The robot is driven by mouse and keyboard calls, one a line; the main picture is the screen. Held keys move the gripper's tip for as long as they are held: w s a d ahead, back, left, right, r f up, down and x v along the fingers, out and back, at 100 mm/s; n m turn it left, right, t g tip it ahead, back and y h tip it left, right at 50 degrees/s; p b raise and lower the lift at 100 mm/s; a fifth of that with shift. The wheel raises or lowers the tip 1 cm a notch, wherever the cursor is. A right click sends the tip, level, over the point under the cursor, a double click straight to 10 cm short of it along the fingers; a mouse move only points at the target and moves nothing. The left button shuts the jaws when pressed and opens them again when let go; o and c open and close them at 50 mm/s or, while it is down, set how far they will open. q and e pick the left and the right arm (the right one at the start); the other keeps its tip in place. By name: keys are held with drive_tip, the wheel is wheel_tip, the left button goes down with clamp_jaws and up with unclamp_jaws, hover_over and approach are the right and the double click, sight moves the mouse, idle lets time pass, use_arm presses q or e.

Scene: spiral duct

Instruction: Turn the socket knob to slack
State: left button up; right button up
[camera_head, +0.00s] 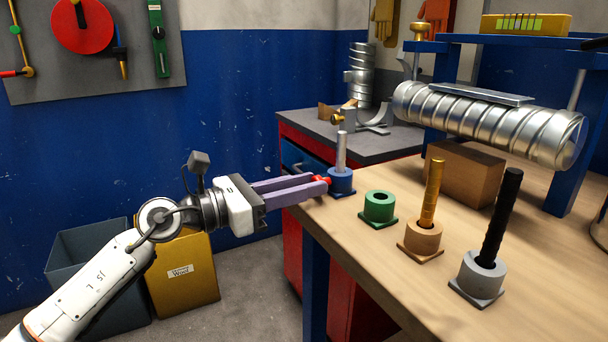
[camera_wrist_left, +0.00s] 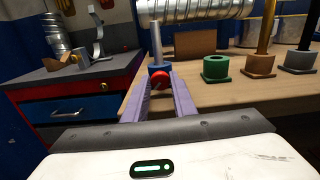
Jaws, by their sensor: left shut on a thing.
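A blue socket (camera_head: 341,181) stands on the near left corner of the wooden bench and holds an upright silver rod (camera_head: 341,151). A small red knob (camera_head: 322,181) sticks out of the socket's left side. My left gripper (camera_head: 324,183) reaches in from the left with its purple fingers shut on the red knob. The left wrist view also shows the knob (camera_wrist_left: 160,79) between the fingertips, with the blue socket partly hidden behind it. My right gripper is not in view.
A green empty socket (camera_head: 379,207), an orange socket (camera_head: 422,238) with a gold rod and a grey socket (camera_head: 479,277) with a black rod stand along the bench. A spiral duct (camera_head: 490,122) lies above the bench at the back. A yellow bin (camera_head: 184,272) stands on the floor.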

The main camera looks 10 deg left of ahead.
use_arm(q)
drive_tip(key=shift+r+n+p, duration=0.25)
drive_tip(key=shift+n+p, duration=0.15)
drive_tip(key=shift+p, duration=0.1)
drive_tip(key=shift+n+p, duration=1)
drive_tip(key=shift+p, duration=0.25)
drive_tip(key=shift+f+n+p, duration=0.15)
drive_tip(key=shift+n+p, duration=0.55)
drive_tip(key=shift+p, duration=0.05)
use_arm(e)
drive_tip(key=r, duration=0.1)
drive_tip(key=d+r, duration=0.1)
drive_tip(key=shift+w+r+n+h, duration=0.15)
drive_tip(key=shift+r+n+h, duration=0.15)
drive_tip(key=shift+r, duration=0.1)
use_arm(q)
drive_tip(key=shift+f+n, duration=0.15)
drive_tip(key=shift+n, duration=0.15)
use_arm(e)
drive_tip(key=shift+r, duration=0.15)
use_arm(q)
drive_tip(key=o, duration=1)
drive_tip(key=shift+a, duration=0.1)
drive_tip(key=shift+o, duration=0.2)
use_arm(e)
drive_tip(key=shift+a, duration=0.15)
